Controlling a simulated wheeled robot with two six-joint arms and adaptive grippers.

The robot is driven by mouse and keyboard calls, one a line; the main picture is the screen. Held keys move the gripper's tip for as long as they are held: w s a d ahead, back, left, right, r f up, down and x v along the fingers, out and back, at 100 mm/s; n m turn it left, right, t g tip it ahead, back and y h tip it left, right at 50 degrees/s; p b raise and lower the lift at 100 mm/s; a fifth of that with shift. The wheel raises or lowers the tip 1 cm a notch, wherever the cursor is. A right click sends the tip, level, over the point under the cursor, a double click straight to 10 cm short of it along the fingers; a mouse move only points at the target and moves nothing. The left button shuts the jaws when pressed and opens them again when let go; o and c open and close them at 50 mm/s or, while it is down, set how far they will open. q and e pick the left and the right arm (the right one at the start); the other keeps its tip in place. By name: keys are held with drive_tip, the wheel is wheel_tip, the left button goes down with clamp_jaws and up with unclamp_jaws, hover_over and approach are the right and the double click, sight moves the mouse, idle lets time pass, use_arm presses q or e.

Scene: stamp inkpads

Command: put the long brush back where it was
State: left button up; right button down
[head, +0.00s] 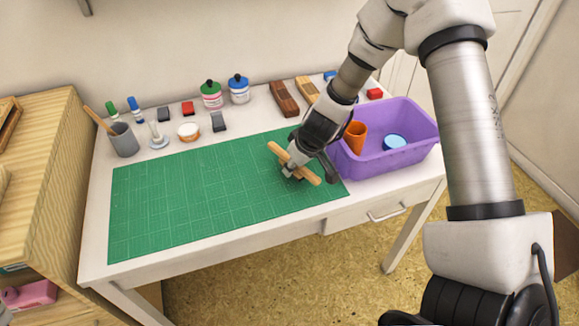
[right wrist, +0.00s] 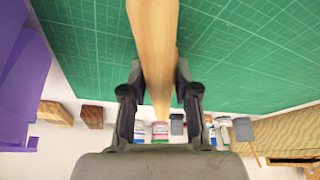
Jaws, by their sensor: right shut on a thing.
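The long brush, a long pale wooden bar (head: 308,175), slants over the right part of the green cutting mat (head: 190,200). My right gripper (head: 292,167) is shut across its middle. In the right wrist view the wooden bar (right wrist: 153,40) runs between the two fingers (right wrist: 160,92), with the green mat behind it. I cannot tell whether the brush touches the mat or is just above it. No bristles show.
A purple bin (head: 400,160) with an orange cup (head: 355,137) and a blue round thing (head: 394,141) stands right of the mat. Bottles, small blocks and two wooden pieces (head: 284,98) line the back. A grey cup (head: 123,140) holds a stick. Most of the mat is clear.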

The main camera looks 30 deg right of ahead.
drive_tip(key=shift+w+f, duration=0.15)
drive_tip(key=shift+f, duration=0.75)
drive_tip(key=shift+a+r, duration=0.1)
drive_tip(key=shift+r, duration=0.1)
drive_tip(key=shift+s+r, duration=0.15)
drive_tip(key=shift+s, duration=0.1)
drive_tip(key=shift+f, duration=0.2)
use_arm(q)
drive_tip(key=shift+w+a+f, duration=0.1)
drive_tip(key=shift+a+f, duration=0.1)
drive_tip(key=shift+f, duration=0.65)
use_arm(e)
drive_tip(key=c, duration=0.9)
unclamp_jaws()
drive_tip(key=shift+w, duration=0.1)
use_arm(q)
drive_tip(key=shift+r, duration=0.15)
use_arm(e)
drive_tip(key=shift+o, duration=0.2)
drive_tip(key=shift+r, duration=0.15)
drive_tip(key=p+v, duration=1)
drive_tip(key=v, duration=0.2)
drive_tip(key=shift+r, duration=0.2)
use_arm(q)
wheel_tip(320, 180, up, 10)
use_arm(e)
drive_tip(key=shift+f, duration=0.15)
